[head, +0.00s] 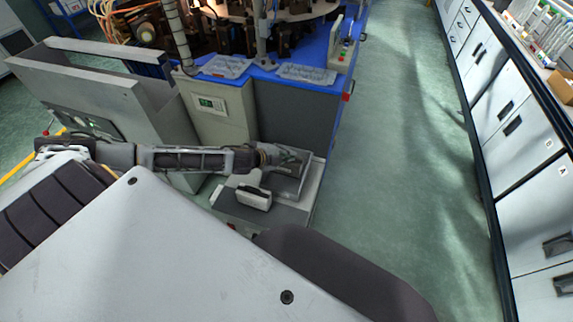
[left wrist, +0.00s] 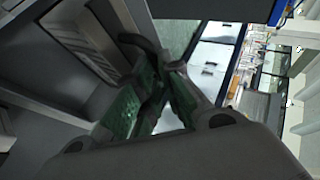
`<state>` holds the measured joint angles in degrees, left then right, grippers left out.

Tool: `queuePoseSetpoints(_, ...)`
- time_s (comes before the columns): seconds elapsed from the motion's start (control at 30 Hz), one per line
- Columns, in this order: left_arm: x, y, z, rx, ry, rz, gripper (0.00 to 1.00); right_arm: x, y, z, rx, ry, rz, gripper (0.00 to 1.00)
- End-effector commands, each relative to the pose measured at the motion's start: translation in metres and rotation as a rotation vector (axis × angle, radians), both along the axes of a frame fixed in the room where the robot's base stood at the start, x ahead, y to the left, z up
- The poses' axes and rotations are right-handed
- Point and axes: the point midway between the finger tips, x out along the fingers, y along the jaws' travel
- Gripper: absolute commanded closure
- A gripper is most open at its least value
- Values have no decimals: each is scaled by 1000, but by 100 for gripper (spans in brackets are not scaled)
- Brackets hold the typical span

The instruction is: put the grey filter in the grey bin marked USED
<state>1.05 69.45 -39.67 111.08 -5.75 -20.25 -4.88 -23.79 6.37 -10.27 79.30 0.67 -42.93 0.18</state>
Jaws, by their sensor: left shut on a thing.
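My left gripper (head: 292,158) is over a low grey unit at the foot of the machine. In the left wrist view its green-padded fingers (left wrist: 160,88) are closed together on a dark curved handle (left wrist: 140,44), which looks like part of the grey filter. The filter's body is mostly hidden by the fingers and the dim light, so I cannot tell whether it is in or out of the unit. A pale block with a black handle (head: 254,197) stands on the unit's top, nearer to me. No marking USED is readable. My right gripper is out of view.
The blue-edged machine table (head: 320,68) with clear trays stands behind. A grey cabinet (head: 215,108) with a small display is left of the gripper. The green floor (head: 405,150) to the right is clear, up to the white drawer cabinets (head: 515,140).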

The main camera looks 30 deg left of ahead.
Motion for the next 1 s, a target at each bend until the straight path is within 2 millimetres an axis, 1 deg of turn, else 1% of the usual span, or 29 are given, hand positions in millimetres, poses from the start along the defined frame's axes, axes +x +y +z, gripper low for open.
queuePoseSetpoints(0.1,0,0,-6,0,-1,1,100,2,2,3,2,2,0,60)
queuePoseSetpoints(0.53,0,0,-7,1,-1,0,100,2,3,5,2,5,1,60)
queuePoseSetpoints(0.73,0,0,-19,-1,-1,-1,100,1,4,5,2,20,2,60)
queuePoseSetpoints(0.77,0,-1,-22,-1,0,0,100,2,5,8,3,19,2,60)
queuePoseSetpoints(0.83,0,0,-29,-1,0,1,100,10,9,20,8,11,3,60)
queuePoseSetpoints(1.0,0,0,-43,-1,0,1,100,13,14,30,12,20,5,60)
